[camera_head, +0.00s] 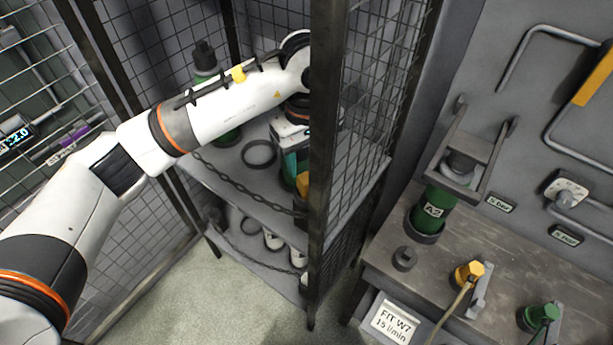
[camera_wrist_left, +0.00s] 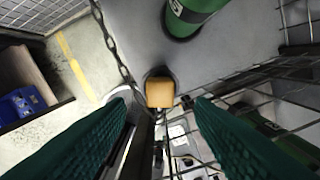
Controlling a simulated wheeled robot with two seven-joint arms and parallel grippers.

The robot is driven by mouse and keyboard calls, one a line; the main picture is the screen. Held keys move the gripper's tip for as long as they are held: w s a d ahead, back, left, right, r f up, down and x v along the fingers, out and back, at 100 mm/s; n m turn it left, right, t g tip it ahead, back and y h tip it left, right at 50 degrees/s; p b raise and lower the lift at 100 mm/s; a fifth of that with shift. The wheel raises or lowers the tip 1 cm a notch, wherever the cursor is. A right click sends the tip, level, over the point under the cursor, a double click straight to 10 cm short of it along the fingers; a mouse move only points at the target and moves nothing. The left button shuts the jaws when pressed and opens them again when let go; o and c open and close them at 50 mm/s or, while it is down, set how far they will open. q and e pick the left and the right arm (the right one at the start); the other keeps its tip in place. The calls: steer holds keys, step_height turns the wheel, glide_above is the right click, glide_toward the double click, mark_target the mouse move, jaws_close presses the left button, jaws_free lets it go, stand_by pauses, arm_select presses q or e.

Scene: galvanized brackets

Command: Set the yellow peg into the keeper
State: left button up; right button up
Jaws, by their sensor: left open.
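A yellow block-shaped top, apparently the yellow peg (camera_wrist_left: 160,92), stands in a dark round base at the shelf edge in the left wrist view. In the head view part of the peg (camera_head: 302,184) shows beside the cage post, which hides the rest. My left gripper (camera_head: 292,163) reaches into the cage above the shelf. Its green-padded fingers (camera_wrist_left: 165,108) are open and empty in the wrist view, with the peg beyond and between their tips. I cannot tell which part is the keeper. My right gripper is not in view.
A dark cage post (camera_head: 323,130) and mesh stand close to my left gripper. A chain (camera_head: 240,188) hangs across the shelf front. Green cylinders stand on the shelf and bench (camera_head: 385,250). A yellow hose connector (camera_head: 469,270) is on the bench.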

mark_target(307, 178)
arm_select(q)
step_height(307, 178, up, 6)
steer(key=b, duration=0.1)
stand_by(0.6)
